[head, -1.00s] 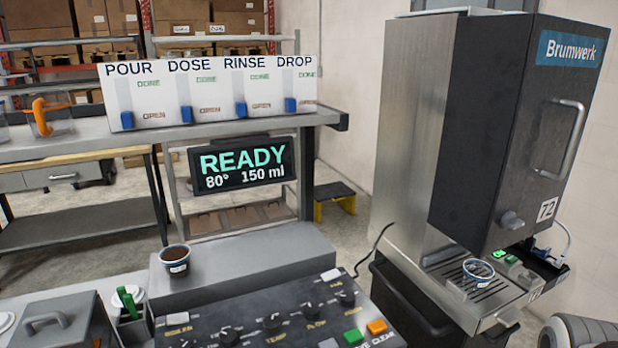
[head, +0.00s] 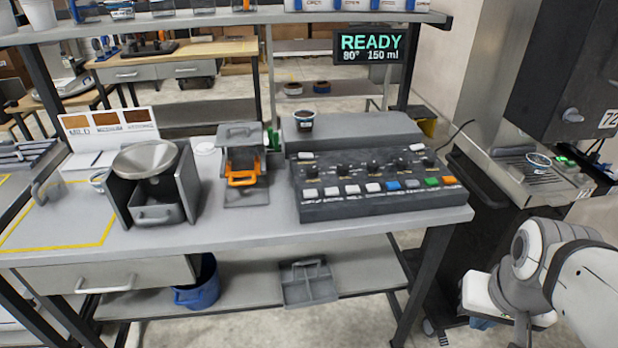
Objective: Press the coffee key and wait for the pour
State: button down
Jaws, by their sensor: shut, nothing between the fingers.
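The control panel (head: 375,208) on the bench has a front row of keys: several white ones, then blue, grey, a green key (head: 432,181) and an orange key (head: 449,180). Their labels are too small to read, so I cannot tell which says coffee. The dark and steel machine (head: 565,80) stands at the right, with small green-lit controls (head: 566,162) low on its front. A white cup (head: 538,158) sits on its drip tray (head: 520,177). The display (head: 367,48) reads READY, 80°, 150 ml. My arm shows at the lower right; my gripper is not in view.
A cup of dark liquid (head: 304,122) stands on the grey block behind the panel. A hopper unit (head: 150,180) and a grey unit with an orange handle (head: 243,165) stand left of it. A blue bucket (head: 197,290) is on the lower shelf.

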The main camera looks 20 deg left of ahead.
aim_at(308, 193)
jog(key=u, duration=0.05)
jog(key=k, duration=0.5)
jog(key=z, duration=5.15)
jog(key=k, duration=1.05)
jog(key=z, duration=6)
